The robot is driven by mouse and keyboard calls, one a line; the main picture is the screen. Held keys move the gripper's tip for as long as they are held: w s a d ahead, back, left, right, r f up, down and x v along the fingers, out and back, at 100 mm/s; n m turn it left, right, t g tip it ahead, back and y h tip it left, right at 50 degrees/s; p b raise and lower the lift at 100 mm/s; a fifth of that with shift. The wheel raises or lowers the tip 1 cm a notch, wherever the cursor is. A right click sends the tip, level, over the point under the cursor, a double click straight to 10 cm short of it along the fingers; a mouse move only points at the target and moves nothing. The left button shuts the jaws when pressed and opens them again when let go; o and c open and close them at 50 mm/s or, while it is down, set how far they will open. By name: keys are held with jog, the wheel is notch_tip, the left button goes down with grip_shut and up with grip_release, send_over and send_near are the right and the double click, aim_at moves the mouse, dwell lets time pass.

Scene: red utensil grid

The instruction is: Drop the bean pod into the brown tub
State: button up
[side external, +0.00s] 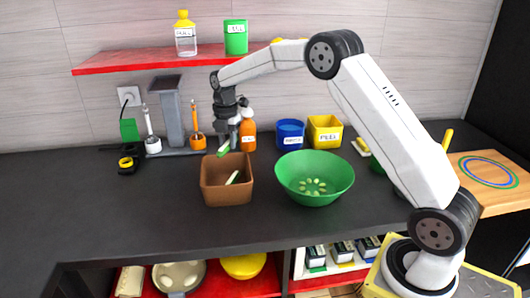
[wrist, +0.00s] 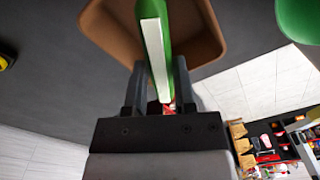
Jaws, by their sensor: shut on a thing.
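The bean pod (side external: 223,151) is green, and my gripper (side external: 231,138) is shut on it above the back edge of the brown tub (side external: 228,197). In the wrist view the pod (wrist: 156,52), green with a pale face, sticks out from between the two fingers of my gripper (wrist: 155,90), over the brown tub (wrist: 203,35). In the side view a pale green piece (side external: 232,177) lies inside the tub.
A green bowl (side external: 315,190) with several pale green pieces stands right of the tub. An orange bottle (side external: 248,136), blue container (side external: 291,135) and yellow container (side external: 325,131) stand behind. A red shelf (side external: 130,63) is above.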

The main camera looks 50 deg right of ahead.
jog(key=shift+f, duration=2.9)
jog(key=o, duration=0.9)
jog(key=shift+o, duration=0.2)
jog(key=shift+r, duration=0.15)
jog(key=shift+d+r, duration=0.1)
jog(key=shift+r, duration=3.7)
